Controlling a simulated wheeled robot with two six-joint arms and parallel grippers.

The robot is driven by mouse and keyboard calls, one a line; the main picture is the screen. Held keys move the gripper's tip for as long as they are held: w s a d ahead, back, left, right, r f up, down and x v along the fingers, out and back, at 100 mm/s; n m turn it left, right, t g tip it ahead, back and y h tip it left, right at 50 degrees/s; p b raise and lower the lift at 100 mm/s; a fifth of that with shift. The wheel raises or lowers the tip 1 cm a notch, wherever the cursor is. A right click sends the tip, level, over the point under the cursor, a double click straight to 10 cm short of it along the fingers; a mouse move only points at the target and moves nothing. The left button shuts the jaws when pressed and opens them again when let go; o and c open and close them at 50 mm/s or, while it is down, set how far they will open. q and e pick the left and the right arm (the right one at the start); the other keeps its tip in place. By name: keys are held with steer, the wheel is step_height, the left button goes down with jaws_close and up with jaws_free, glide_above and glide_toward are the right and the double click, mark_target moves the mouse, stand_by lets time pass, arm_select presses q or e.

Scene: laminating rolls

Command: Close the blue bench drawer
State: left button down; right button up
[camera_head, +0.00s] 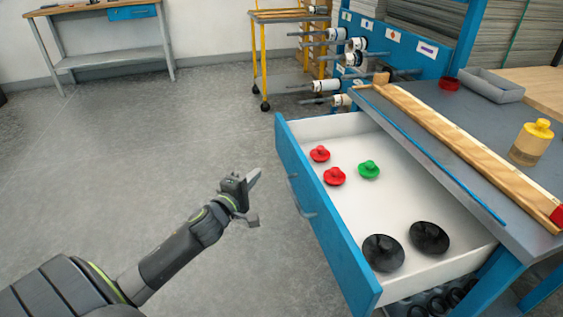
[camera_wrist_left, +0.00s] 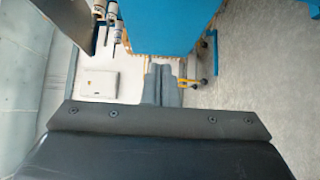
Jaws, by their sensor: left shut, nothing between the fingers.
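The blue bench drawer (camera_head: 325,230) is pulled well out from under the grey-topped bench (camera_head: 440,120). Its white inside shows, with a grey handle (camera_head: 301,197) on the front. My left gripper (camera_head: 254,197) is to the left of the drawer front, apart from the handle, with bare floor between them in the head view. In the left wrist view its two fingers (camera_wrist_left: 161,86) are together with nothing between them. A blue panel (camera_wrist_left: 170,28) shows beyond them; I cannot tell which part it is. My right gripper is not in view.
The drawer holds red knobs (camera_head: 334,176), a green knob (camera_head: 369,170) and black discs (camera_head: 383,253). A wooden strip (camera_head: 455,139), a blue rod (camera_head: 430,152), a yellow-capped bottle (camera_head: 531,142) and a grey tray (camera_head: 491,85) are on the bench. Floor (camera_head: 150,150) left of the drawer is clear.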

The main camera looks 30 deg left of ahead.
arm_select(q)
glide_toward(287, 155)
steer(key=w+a, duration=0.3)
steer(key=shift+w+d+r+p, duration=0.1)
steer(key=shift+w+d+p, duration=0.2)
steer(key=shift+w+d, duration=1.05)
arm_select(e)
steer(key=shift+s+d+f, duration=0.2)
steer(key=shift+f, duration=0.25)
arm_select(q)
steer(key=shift+w, duration=0.2)
